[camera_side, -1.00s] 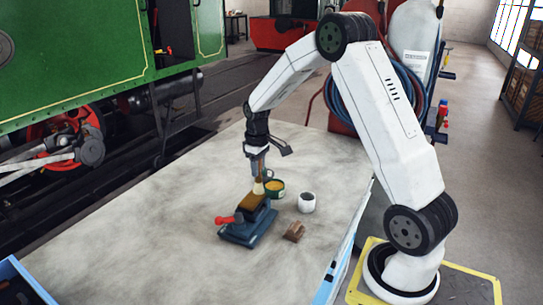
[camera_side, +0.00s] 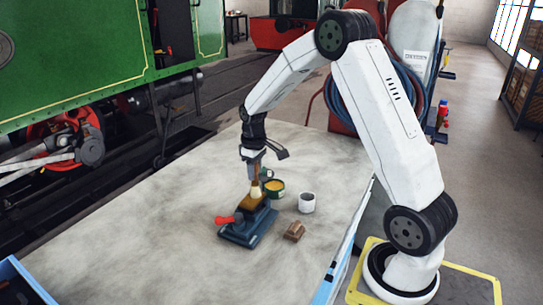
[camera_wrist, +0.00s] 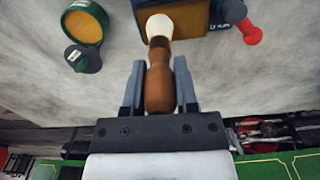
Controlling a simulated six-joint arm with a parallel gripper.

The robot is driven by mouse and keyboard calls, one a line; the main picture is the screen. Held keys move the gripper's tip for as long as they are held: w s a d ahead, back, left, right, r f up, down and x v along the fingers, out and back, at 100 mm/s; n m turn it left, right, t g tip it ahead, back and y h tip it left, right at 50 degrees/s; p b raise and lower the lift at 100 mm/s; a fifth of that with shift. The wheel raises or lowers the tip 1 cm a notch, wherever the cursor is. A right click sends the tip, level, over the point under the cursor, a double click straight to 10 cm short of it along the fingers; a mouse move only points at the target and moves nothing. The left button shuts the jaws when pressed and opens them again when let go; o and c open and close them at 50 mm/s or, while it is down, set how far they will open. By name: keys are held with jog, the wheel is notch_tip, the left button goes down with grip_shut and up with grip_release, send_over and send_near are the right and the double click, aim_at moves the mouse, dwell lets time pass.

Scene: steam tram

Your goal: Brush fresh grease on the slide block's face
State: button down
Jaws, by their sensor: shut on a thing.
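My gripper (camera_side: 255,172) is shut on a brush (camera_side: 256,191) and holds it nearly upright, handle up. In the wrist view the brown wooden handle (camera_wrist: 159,90) lies between my fingers (camera_wrist: 158,84), with pale bristles (camera_wrist: 159,26) at its far end. The bristles are at the slide block (camera_side: 251,203), a brown-orange block held in a blue vise (camera_side: 240,233). I cannot tell how firmly they touch its face. The wrist view shows part of the block (camera_wrist: 190,16). A green tin of yellow grease (camera_side: 275,189) stands behind the vise, open.
The tin's dark lid (camera_wrist: 82,58) leans or lies by it. A white cup (camera_side: 307,203) and a small brown block (camera_side: 294,231) stand right of the vise. The vise's red handle (camera_side: 225,220) sticks out left. The bench's left part is clear.

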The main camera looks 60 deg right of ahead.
jog(key=shift+a, duration=0.3)
jog(key=shift+s+a, duration=0.1)
jog(key=shift+a, duration=0.55)
jog(key=shift+a, duration=0.15)
jog(key=shift+a, duration=0.75)
jog(key=shift+a, duration=0.2)
jog(key=shift+a, duration=0.75)
jog(key=shift+d, duration=0.15)
jog(key=shift+d, duration=0.8)
